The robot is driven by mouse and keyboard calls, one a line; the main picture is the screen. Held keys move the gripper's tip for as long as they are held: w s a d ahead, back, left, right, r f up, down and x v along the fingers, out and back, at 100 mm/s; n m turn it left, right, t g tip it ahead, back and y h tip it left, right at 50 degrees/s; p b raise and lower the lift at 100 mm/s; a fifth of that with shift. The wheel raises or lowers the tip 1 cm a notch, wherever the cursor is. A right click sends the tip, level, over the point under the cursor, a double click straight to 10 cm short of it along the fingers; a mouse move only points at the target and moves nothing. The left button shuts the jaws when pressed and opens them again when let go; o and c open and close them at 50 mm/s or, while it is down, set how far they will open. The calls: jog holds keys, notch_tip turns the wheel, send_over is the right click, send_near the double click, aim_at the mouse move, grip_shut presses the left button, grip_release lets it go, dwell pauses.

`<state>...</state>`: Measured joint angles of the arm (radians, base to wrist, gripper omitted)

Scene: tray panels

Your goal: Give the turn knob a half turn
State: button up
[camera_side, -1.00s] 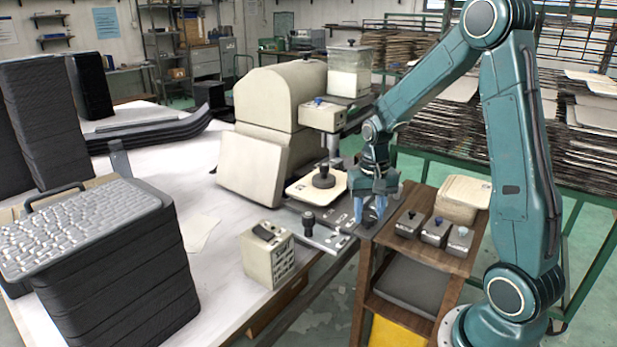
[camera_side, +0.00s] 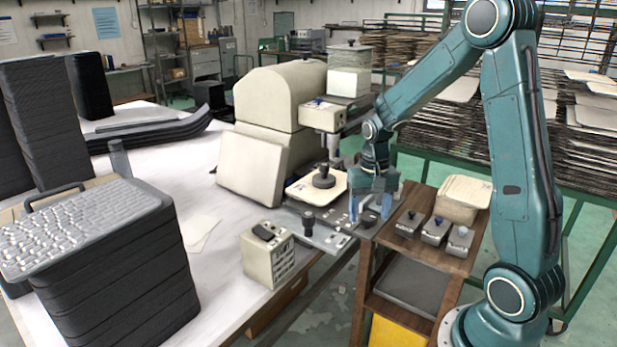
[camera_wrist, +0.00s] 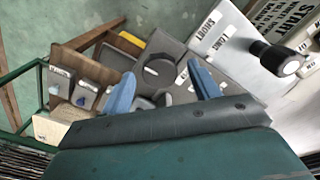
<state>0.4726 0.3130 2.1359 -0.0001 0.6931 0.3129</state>
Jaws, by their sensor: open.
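My gripper (camera_side: 370,216) is open, its two blue fingers pointing down over the right end of the grey control panel (camera_side: 325,238). In the wrist view, a dark round knob (camera_wrist: 160,71) on a grey plate lies between and beyond my open fingertips (camera_wrist: 160,76). The fingers do not appear closed on it, and I cannot tell the height gap.
A wooden stand (camera_side: 425,250) with small grey boxes (camera_side: 434,231) is just right of my gripper. A cream machine (camera_side: 262,150) with a dark round weight (camera_side: 324,178) stands behind left. A cream switch box (camera_side: 268,255) is at the table's front edge.

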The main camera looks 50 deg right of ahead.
aim_at(369, 218)
notch_tip(369, 218, up, 14)
jog(key=shift+f, duration=0.25)
dwell(0.4)
jog(key=s+a+r+n+t, duration=0.3)
jog(key=s+a+n+t, duration=0.2)
jog(key=s+a+n, duration=0.4)
jog(key=shift+s+a+t, duration=0.3)
jog(key=shift+s+a, duration=2.4)
jog(key=shift+a, duration=1.05)
jog(key=shift+r, duration=0.1)
